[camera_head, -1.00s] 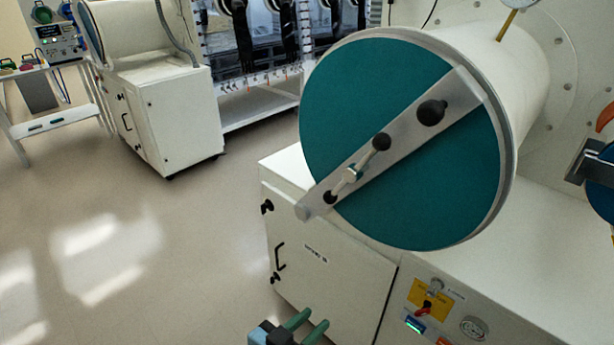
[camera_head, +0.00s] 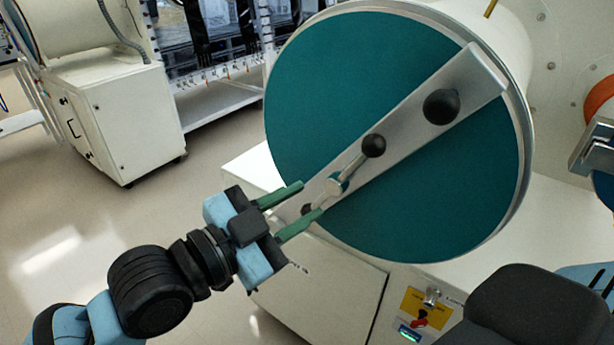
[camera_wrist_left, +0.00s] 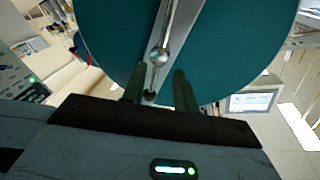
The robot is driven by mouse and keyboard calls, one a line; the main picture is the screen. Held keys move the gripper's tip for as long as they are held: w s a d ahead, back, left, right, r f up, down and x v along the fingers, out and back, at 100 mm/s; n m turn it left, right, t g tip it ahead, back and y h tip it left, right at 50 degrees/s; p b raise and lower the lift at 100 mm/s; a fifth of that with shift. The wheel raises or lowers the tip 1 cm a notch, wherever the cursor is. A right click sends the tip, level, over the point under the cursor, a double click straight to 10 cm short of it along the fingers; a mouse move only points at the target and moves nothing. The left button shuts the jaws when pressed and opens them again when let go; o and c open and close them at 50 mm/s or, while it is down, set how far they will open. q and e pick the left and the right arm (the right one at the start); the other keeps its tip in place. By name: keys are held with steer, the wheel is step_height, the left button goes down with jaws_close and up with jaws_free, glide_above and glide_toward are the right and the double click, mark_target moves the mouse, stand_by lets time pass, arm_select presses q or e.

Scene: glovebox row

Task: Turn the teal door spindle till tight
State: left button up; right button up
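The teal round door (camera_head: 400,200) closes the end of a white cylinder, with a pale metal bar (camera_head: 410,120) slanting across it. The spindle (camera_head: 337,184) sits on the bar with a thin crossbar. One black ball end (camera_head: 373,145) points up right; the other is partly hidden by my left gripper. My left gripper (camera_head: 310,199) is open, its green fingers reaching to the lower ball end. In the left wrist view, that ball end (camera_wrist_left: 150,97) shows between the spread fingers; contact cannot be told. My right gripper is not in view.
A larger black knob (camera_head: 441,106) stands out from the bar's upper part. Below the door is a white cabinet with a yellow-labelled switch (camera_head: 426,309). A metal clamp (camera_head: 595,145) shows at the right edge. Open floor lies to the left.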

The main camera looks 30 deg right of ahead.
mark_target(334, 185)
arm_select(q)
steer(key=shift+w+d+r+p, duration=0.1)
steer(key=shift+w+d+p, duration=0.1)
steer(key=shift+d, duration=1.1)
steer(key=shift+w+d+f+p, duration=0.1)
steer(key=shift+w+d, duration=0.1)
steer(key=shift+d, duration=1.05)
steer(key=shift+w+d+r+p, duration=0.1)
steer(key=shift+w+d, duration=0.1)
steer(key=shift+d, duration=1.1)
steer(key=shift+c, duration=0.4)
jaws_close()
